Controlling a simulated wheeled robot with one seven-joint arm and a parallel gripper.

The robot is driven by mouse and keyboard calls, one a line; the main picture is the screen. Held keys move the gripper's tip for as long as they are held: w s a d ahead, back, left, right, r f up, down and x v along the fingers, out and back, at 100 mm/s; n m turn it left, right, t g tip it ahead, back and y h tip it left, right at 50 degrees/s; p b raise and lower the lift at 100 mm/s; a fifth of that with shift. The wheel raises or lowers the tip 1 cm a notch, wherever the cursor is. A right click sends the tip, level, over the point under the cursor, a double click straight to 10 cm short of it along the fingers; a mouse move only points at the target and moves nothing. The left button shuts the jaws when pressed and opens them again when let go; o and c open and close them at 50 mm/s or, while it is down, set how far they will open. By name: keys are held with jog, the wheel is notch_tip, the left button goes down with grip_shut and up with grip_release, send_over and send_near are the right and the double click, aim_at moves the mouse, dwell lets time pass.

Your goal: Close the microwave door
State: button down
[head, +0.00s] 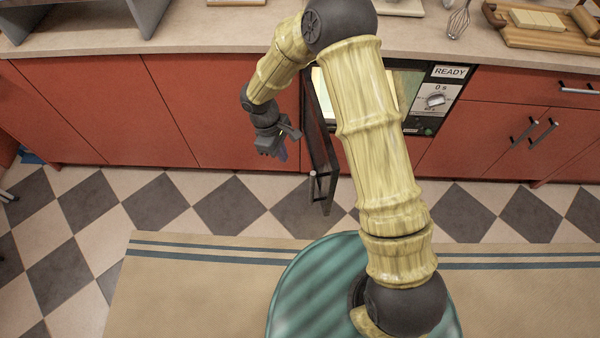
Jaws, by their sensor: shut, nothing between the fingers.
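The microwave (438,97) is built into the red cabinets below the counter, with a panel reading READY and a dial at its right. Its dark door (320,150) stands wide open, hinged at the left and sticking out toward me, with a handle (314,186) near its free end. Part of the lit opening is hidden behind my arm. My gripper (275,153) is shut and empty. It is at the left of the door, on its outer side, pointing down; I cannot tell whether it touches the door.
The counter (220,35) runs above, with a cutting board (540,37) and a whisk (458,20) at the right. Red cabinets with handles (543,133) lie right of the microwave. The checkered floor (180,200) and striped rug (190,290) in front are clear.

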jog(key=s+d+f+p, duration=0.1)
jog(key=s+d+f, duration=0.1)
jog(key=d+f, duration=0.4)
jog(key=x, duration=0.3)
jog(key=shift+a+f, duration=0.35)
jog(key=shift+d, duration=0.15)
